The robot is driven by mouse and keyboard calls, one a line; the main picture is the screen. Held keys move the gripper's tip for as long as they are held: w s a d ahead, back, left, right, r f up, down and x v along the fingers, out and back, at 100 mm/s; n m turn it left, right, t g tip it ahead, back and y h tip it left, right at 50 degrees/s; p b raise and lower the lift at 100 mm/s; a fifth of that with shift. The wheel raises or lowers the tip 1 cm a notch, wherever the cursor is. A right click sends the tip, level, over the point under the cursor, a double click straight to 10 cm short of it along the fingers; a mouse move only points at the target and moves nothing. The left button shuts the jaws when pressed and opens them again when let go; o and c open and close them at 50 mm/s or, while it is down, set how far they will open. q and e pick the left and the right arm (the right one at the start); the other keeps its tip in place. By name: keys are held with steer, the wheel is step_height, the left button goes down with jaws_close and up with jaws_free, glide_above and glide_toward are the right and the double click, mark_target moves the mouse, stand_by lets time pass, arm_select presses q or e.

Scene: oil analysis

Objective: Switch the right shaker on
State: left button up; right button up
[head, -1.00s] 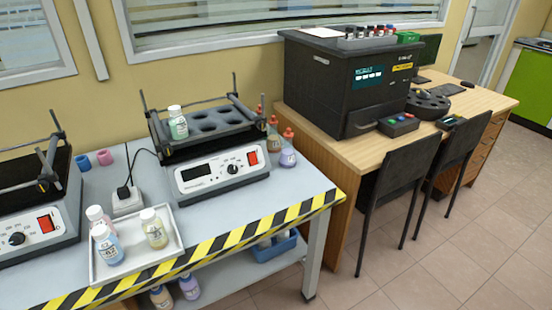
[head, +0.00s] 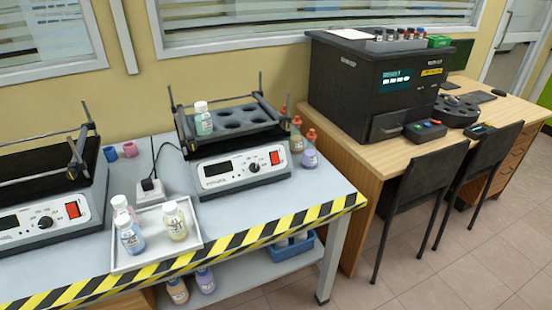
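The right shaker (head: 240,172) stands on the grey bench in the middle of the head view. Its front panel has a dark display (head: 217,168), a black knob (head: 254,166) and a red switch (head: 275,158) at the right end. The display looks dark; the switch position is too small to tell. A bottle with a white cap (head: 203,121) stands in the left part of its holed rack. The left shaker (head: 45,217) is cut off by the left edge and has a similar red switch (head: 73,210). Neither of my grippers shows.
A white tray (head: 152,260) with three bottles sits between the shakers, near a white power socket (head: 151,190). Bottles with red caps (head: 310,152) stand right of the right shaker. A wooden desk (head: 350,150) with a black machine (head: 370,85) and two chairs is at the right.

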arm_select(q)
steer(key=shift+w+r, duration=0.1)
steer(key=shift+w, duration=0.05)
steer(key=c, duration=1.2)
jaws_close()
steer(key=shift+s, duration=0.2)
